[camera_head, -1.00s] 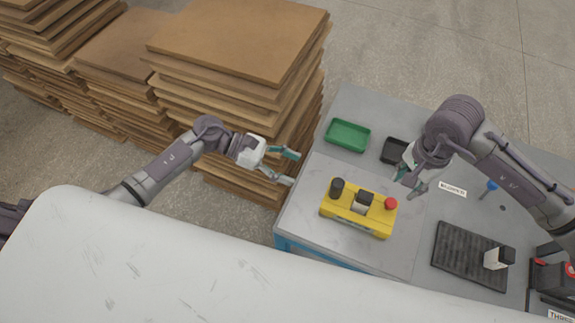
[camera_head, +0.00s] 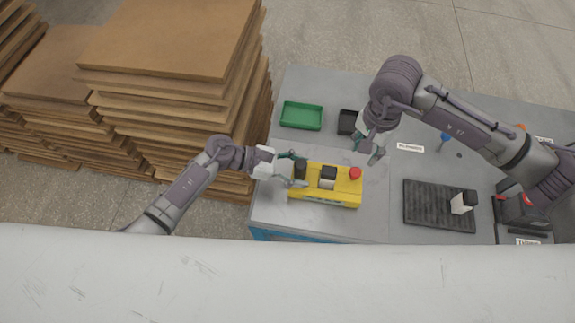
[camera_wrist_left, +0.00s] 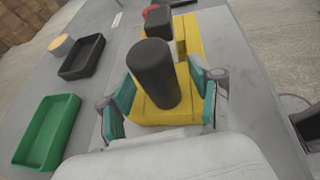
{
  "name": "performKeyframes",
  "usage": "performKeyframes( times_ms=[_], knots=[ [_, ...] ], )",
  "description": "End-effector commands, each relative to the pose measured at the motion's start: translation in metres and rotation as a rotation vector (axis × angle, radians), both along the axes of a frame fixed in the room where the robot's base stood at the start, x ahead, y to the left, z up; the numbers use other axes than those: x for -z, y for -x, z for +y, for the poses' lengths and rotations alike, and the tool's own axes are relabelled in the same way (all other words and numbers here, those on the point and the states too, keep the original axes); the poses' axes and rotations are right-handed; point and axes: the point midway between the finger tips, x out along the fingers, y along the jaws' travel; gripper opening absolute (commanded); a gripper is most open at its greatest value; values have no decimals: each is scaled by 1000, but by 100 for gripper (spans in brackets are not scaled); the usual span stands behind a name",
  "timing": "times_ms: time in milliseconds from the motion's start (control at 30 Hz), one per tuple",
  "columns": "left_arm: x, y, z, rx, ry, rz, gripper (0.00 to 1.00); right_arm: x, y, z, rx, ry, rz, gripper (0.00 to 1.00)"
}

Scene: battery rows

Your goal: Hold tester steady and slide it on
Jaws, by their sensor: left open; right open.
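The yellow tester (camera_head: 345,188) sits on the grey table, with a black cylinder at its left end, a black-and-white block in its middle and a red button at its right end. My left gripper (camera_head: 296,170) is open at the tester's left end. In the left wrist view, the fingers of my left gripper (camera_wrist_left: 166,98) stand on either side of the tester's yellow end (camera_wrist_left: 152,112) and its black cylinder (camera_wrist_left: 153,72). I cannot tell whether they touch it. My right gripper (camera_head: 370,153) is open and empty above the table, behind the tester's right end.
A green tray (camera_head: 301,116) and a small black tray (camera_head: 347,122) stand behind the tester. Stacked boards (camera_head: 165,75) stand left of the table (camera_head: 270,212).

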Motion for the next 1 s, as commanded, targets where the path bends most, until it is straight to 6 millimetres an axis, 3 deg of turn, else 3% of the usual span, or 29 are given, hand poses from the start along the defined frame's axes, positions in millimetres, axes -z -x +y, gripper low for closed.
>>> performKeyframes(
  times_ms=[300,700,1000],
  knots=[
    [1,0,-2,0,0,0,64,0,0,0,0,0,0,42],
    [1,0,-2,0,0,0,0,0,0,0,0,0,0,42],
    [1,0,-2,0,0,0,0,0,0,0,0,0,0,42]
  ],
)
